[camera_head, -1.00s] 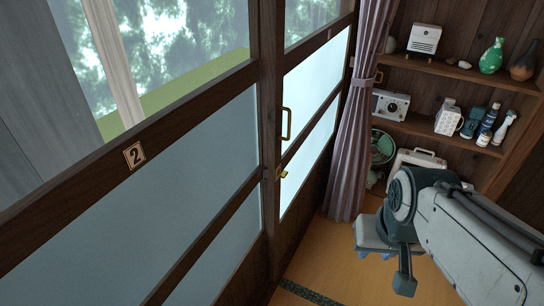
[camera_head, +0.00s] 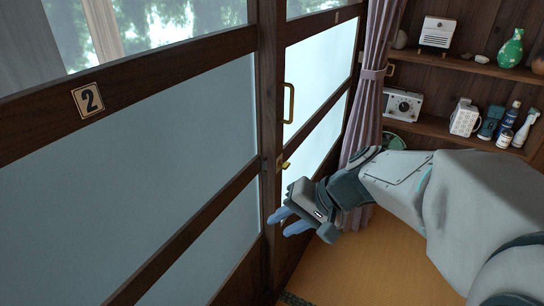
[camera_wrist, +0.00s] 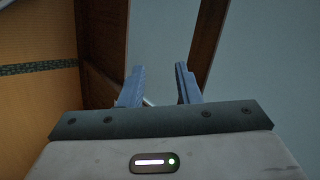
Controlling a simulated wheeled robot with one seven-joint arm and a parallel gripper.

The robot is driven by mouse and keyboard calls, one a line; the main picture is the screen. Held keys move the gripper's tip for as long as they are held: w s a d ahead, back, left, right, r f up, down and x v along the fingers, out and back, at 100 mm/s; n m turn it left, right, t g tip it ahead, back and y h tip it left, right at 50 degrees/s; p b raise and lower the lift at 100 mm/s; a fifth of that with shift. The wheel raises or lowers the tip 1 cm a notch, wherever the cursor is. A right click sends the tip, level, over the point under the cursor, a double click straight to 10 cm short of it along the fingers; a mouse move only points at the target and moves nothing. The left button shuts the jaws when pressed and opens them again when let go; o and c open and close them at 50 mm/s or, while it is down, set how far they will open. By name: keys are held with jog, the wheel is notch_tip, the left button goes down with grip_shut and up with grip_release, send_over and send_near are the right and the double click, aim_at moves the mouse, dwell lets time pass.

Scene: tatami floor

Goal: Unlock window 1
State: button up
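Window 1 (camera_head: 305,80) is the frosted sliding panel on the right, with a dark wooden frame and a brass pull handle (camera_head: 288,103). A small yellow latch (camera_head: 286,165) sits on its frame edge, below the handle, near the post between the panels. My gripper (camera_head: 279,224) is below the latch, apart from it, with its blue fingers pointing left toward the frame. In the wrist view my gripper (camera_wrist: 160,72) is open and empty, facing the glass and a dark frame bar. The latch cannot be made out in the wrist view.
A purple curtain (camera_head: 372,80) hangs right of window 1. Shelves (camera_head: 450,68) with small goods stand behind my arm. Tatami floor (camera_head: 350,270) is clear below.

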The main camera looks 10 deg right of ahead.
jog(key=w+f+m+t+y+b, duration=0.2)
jog(key=w+f+b, duration=0.3)
jog(key=m+t+b, duration=0.6)
jog(key=t+b, duration=0.4)
jog(key=b, duration=0.2)
send_near(288, 167)
jog(key=b+x, duration=0.1)
jog(key=x, duration=0.8)
jog(key=shift+w+a, duration=0.1)
jog(key=shift+w, duration=0.1)
grip_shut()
